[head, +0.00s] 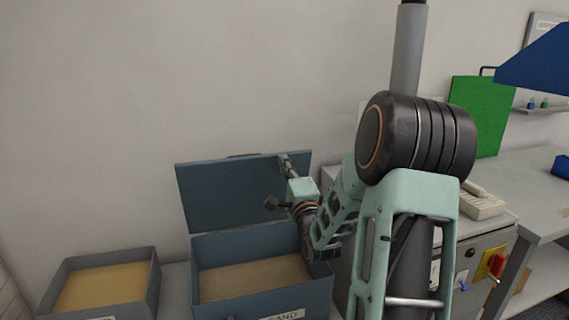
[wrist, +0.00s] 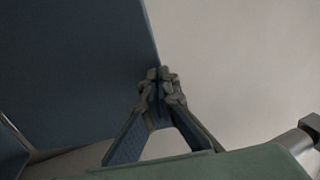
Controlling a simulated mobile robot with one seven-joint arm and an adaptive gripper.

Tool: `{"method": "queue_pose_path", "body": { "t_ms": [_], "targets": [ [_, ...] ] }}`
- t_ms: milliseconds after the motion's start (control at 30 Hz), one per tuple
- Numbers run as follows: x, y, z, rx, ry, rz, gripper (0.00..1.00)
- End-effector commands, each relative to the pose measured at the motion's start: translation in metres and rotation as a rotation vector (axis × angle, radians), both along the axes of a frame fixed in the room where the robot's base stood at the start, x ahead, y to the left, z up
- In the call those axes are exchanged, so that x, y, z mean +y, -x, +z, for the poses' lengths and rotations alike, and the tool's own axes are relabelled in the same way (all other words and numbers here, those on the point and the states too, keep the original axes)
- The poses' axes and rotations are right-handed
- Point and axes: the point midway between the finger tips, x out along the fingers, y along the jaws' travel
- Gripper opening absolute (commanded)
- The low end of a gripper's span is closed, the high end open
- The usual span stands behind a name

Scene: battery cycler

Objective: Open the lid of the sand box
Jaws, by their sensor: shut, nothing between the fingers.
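The sand box (head: 208,246) is a blue-grey metal box in the lower middle of the head view, with sand (head: 255,277) inside and a label on its front. Its lid (head: 225,195) stands raised at the back, roughly upright and leaning towards the wall. My gripper (head: 284,160) is shut and empty near the lid's upper right part. In the wrist view the fingertips (wrist: 159,78) meet at the edge of the lid (wrist: 75,65). I cannot tell whether they touch it. My arm hides the box's right rear corner.
A smaller open tray (head: 152,283) of yellowish sand stands at the left. To the right are a grey cabinet with a red switch (head: 496,265), a phone-like device (head: 481,204), a green panel (head: 485,110) and a workbench. The wall is close behind the lid.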

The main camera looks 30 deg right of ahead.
Motion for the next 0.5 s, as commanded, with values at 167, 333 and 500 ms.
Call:
{"method": "queue_pose_path", "body": {
  "t_ms": [167, 333, 500],
  "targets": [
    [-0.0002, -0.0013, 0.0003, 0.000, 0.000, 0.000, 0.00],
    [0.0000, -0.0012, 0.0006, 0.000, 0.000, 0.000, 0.00],
    [-0.0017, -0.0099, 0.0086, 0.028, -0.006, 0.001, 0.00]
  ]
}}
